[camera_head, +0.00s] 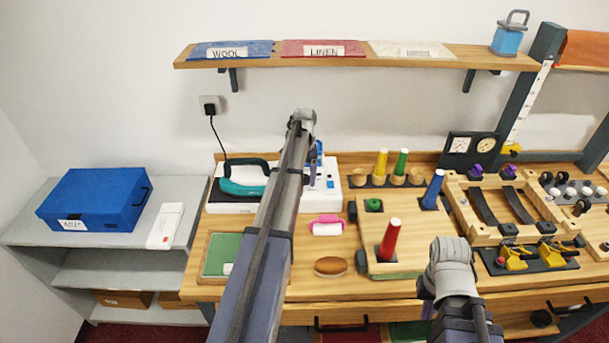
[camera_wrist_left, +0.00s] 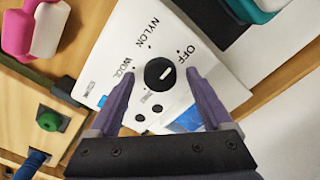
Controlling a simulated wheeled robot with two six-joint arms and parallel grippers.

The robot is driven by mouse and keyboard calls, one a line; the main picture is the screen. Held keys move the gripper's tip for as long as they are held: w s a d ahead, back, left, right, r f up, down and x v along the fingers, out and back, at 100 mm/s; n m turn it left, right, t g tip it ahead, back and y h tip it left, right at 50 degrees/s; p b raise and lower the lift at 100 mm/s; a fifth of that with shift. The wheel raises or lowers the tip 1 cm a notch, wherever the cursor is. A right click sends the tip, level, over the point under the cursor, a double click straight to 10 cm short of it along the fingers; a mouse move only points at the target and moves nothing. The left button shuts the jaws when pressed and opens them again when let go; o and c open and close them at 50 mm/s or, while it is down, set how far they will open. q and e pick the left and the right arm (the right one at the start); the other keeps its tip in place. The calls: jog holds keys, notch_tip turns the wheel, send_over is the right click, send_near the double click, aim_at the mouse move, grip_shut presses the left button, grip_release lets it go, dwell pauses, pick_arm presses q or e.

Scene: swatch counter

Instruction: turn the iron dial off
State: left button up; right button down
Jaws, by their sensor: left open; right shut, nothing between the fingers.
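The iron dial (camera_wrist_left: 160,73) is a round black knob with a short white mark, on the white panel of the iron station (camera_head: 334,200). The words OFF, NYLON and WOOL are printed around it; OFF is at its upper right in the left wrist view. My left gripper (camera_wrist_left: 158,78) is open, with one purple finger on each side of the dial; I cannot tell whether they touch it. In the head view my left gripper (camera_head: 314,168) and arm hide the dial. My right gripper (camera_head: 428,298) is shut and empty over the front of the counter, its fingers mostly hidden.
The teal iron (camera_head: 243,180) rests on the station's left part. A pink-handled roller (camera_head: 327,227), a brown brush (camera_head: 331,266) and a board with coloured cones (camera_head: 390,240) stand nearby. A blue box (camera_head: 95,200) is on the grey side shelf.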

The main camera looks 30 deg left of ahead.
aim_at(304, 177)
pick_arm(q)
jog(key=shift+r, duration=0.15)
notch_tip(304, 177, up, 8)
jog(key=p, duration=0.7)
jog(key=shift+f+p, duration=0.2)
jog(key=shift+p, duration=0.2)
